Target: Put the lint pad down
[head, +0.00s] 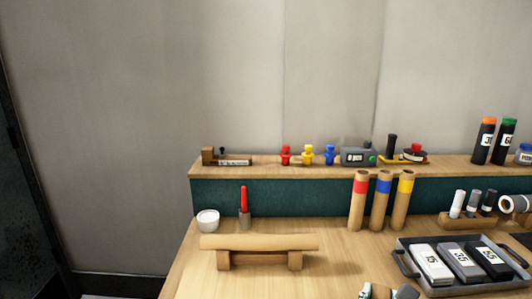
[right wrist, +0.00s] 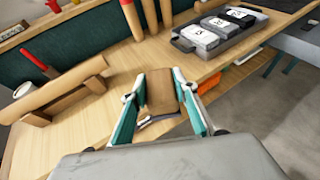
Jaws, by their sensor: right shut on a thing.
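My right gripper (right wrist: 158,80) has its two teal-edged fingers shut on a small brown block, which I take to be the lint pad (right wrist: 160,96). The pad lies between the fingers, over the front part of the wooden bench. I cannot tell whether it touches the bench top. In the head view only the top of my right gripper (head: 388,292) shows at the bottom edge, left of the grey tray. My left gripper is in neither view.
The grey tray (head: 402,262) holds numbered blocks. A wooden roll on a stand (head: 259,243) lies at left, with a white bowl (head: 207,220) and a red-handled tool (head: 244,203) behind. Banded tubes (head: 381,203) stand by the shelf (head: 270,172).

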